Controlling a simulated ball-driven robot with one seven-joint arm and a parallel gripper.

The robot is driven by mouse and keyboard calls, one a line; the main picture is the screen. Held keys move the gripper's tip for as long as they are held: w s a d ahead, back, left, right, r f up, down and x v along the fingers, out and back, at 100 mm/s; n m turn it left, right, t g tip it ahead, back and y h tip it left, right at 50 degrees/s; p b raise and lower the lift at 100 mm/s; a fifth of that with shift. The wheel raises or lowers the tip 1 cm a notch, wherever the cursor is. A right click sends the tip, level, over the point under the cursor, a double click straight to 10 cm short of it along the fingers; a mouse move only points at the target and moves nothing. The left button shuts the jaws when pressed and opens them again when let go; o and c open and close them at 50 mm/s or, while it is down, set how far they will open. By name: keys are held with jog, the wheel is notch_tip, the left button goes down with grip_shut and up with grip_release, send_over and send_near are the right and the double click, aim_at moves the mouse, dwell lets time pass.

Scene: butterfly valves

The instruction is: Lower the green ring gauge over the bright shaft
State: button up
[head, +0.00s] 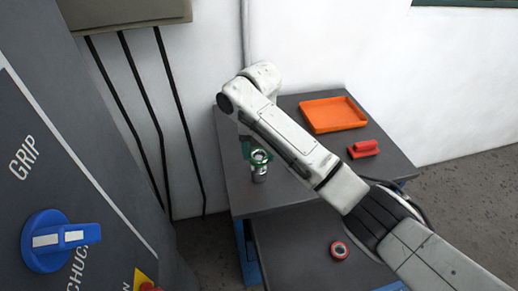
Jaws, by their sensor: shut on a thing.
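The green ring gauge (262,156) shows just below the bend of my arm. It is at the top of the bright shaft (259,174), which stands upright on the dark table. From this angle I cannot tell whether the ring is around the shaft's top or just above it. My gripper (247,148) is mostly hidden by my arm, at the ring's left side, and is shut on the green ring gauge. The far side of the ring and most of the fingers are hidden.
An orange tray (333,115) lies at the table's back right, with a red object (363,149) in front of it. A red ring-shaped part (339,251) lies on a lower dark surface. A panel with a blue knob (58,240) fills the left. The table (235,188) is clear around the shaft.

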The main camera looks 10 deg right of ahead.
aim_at(259, 157)
jog(key=shift+f+b, duration=0.7)
jog(key=shift+f, duration=1.05)
dwell(0.6)
jog(key=o, duration=1.4)
jog(key=shift+c, duration=0.2)
notch_tip(259, 157, up, 11)
jog(key=shift+f+p, duration=0.1)
jog(key=shift+p, duration=0.5)
